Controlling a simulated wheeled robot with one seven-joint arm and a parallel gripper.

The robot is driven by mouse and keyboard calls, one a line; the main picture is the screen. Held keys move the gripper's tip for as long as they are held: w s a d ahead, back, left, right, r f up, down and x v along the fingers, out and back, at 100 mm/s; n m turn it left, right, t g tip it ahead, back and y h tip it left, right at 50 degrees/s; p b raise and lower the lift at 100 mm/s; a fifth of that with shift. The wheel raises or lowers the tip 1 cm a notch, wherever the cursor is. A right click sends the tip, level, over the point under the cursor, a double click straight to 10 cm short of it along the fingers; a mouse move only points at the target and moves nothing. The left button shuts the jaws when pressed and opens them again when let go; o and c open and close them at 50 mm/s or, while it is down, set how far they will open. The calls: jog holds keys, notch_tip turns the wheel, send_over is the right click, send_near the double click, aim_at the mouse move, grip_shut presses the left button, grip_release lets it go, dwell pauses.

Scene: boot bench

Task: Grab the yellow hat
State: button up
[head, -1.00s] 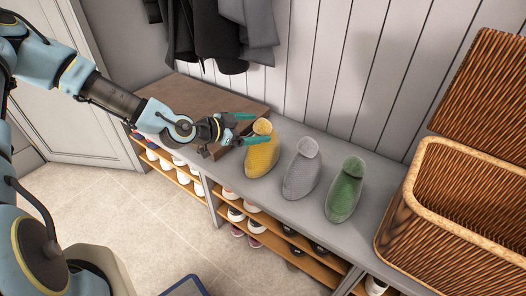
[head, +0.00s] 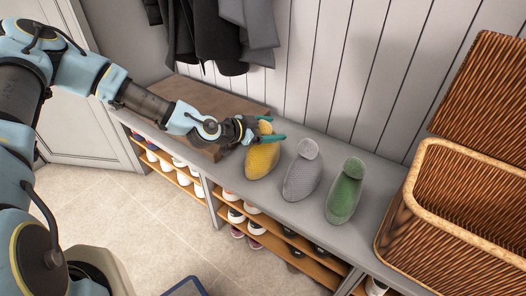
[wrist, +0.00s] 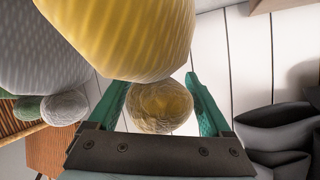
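The yellow hat (head: 262,158) is a knitted beanie with a pompom, standing on the grey bench at the left end of a row of three hats. Its pompom (wrist: 160,107) shows in the wrist view between my two teal fingers, with the knitted body (wrist: 135,35) filling the top. My gripper (head: 277,128) is open, its fingers on either side of the pompom. I cannot tell whether either finger touches it. In the head view my gripper partly hides the top of the hat.
A grey hat (head: 302,172) and a green hat (head: 345,192) stand to the right along the bench. A wicker basket (head: 465,215) is at the right end. A brown box-like piece (head: 215,98) lies behind my forearm. Dark coats (head: 215,40) hang above; shoes fill the shelves below.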

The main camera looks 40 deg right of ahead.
grip_shut()
dwell(0.5)
